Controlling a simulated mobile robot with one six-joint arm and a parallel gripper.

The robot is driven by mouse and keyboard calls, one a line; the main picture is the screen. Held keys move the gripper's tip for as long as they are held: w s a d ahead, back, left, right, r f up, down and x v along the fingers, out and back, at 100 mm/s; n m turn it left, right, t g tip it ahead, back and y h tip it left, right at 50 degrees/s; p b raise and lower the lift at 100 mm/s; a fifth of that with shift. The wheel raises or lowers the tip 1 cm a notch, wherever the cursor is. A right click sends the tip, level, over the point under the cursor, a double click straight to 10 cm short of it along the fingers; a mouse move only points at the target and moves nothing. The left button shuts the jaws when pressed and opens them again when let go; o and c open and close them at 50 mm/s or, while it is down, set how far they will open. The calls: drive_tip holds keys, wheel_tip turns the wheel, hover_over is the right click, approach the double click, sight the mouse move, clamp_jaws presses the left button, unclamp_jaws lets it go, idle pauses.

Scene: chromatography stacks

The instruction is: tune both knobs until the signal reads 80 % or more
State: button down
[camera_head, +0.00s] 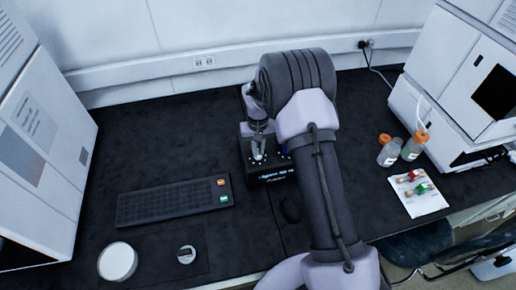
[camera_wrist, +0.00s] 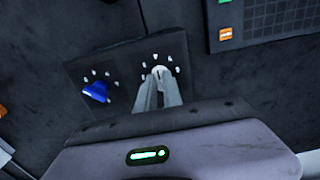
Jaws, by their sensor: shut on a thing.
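The black tuning box (camera_head: 247,162) sits on the dark bench in the head view, with a lit display (camera_head: 270,175) on its front; its signal figure is too small to read surely. In the wrist view the box's top (camera_wrist: 122,62) shows two knobs, each ringed by white marks. The blue knob (camera_wrist: 96,91) stands free at the left. My gripper (camera_wrist: 158,84) is shut on the other knob (camera_wrist: 158,71), at the right; its fingers hide most of it. In the head view my gripper (camera_head: 258,153) points down onto the box.
A dark grid panel (camera_head: 165,203) with orange and green labels lies left of the box. A white round lid (camera_head: 117,262) and a small grey piece (camera_head: 186,254) lie in front. Orange-capped bottles (camera_head: 387,152) and a white card (camera_head: 418,194) are at right. White instruments flank the bench.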

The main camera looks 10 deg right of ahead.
idle(0.4)
drive_tip(key=c, duration=1.5)
unclamp_jaws()
wheel_tip(320, 180, up, 17)
drive_tip(key=p, duration=0.4)
drive_tip(key=shift+r, duration=0.2)
drive_tip(key=shift+r, duration=0.1)
